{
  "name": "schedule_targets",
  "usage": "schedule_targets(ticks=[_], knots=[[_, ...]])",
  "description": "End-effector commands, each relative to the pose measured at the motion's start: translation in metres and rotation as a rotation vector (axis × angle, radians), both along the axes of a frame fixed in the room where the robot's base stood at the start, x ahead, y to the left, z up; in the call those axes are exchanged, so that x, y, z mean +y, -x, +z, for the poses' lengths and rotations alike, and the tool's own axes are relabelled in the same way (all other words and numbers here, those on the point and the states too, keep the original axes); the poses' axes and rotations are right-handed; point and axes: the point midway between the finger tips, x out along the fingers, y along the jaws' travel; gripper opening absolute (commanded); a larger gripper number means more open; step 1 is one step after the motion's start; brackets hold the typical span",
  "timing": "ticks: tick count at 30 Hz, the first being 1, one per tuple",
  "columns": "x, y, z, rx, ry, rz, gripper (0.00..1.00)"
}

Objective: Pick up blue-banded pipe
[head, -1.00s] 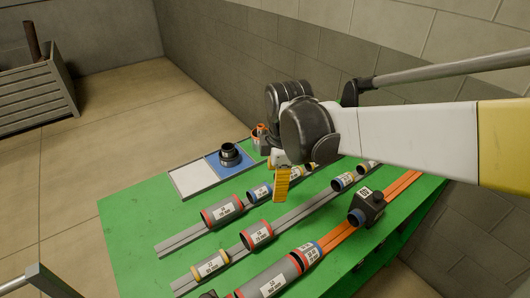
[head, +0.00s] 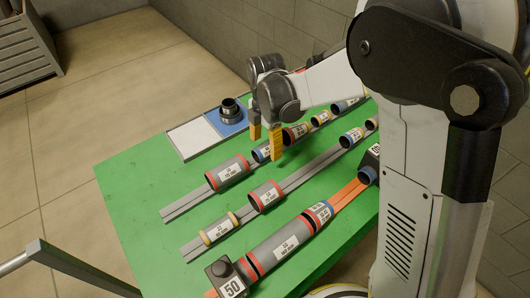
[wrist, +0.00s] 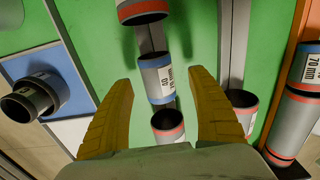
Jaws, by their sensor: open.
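A short grey pipe with blue bands and a white label (wrist: 157,78) lies on the rail between the spread yellow fingers of my gripper (wrist: 160,80) in the wrist view. In the head view this blue-banded pipe (head: 261,154) shows partly behind the fingers of my gripper (head: 265,148). My gripper is open, pointing down over the pipe, with one finger to each side. I cannot tell whether the fingertips have reached the pipe's height. Other blue-banded pipes (head: 352,137) lie further along the rails.
Red-banded pipes lie close on both sides along the same rail, one above (wrist: 142,10) and one below (wrist: 168,128). A blue mat with a black fitting (head: 231,113) is beside it. A black box labelled 50 (head: 228,278) stands at the front of the green table (head: 135,185).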

Motion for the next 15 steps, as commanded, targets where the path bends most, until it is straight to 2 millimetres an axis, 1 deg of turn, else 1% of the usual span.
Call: schedule_targets(ticks=[1, 3, 6, 12, 13, 14, 15], knots=[[0.001, -0.001, -0.013, 0.000, 0.000, 0.000, 0.68], [0.002, -0.002, -0.025, -0.001, -0.001, 0.000, 0.68], [0.002, -0.002, -0.035, -0.001, -0.002, 0.000, 0.68], [0.002, -0.001, -0.035, -0.001, -0.002, 0.000, 0.68], [0.002, -0.001, -0.035, -0.001, -0.002, 0.000, 0.66], [0.002, -0.001, -0.035, -0.001, -0.002, 0.000, 0.57], [0.002, -0.001, -0.035, -0.001, -0.002, 0.000, 0.45]])
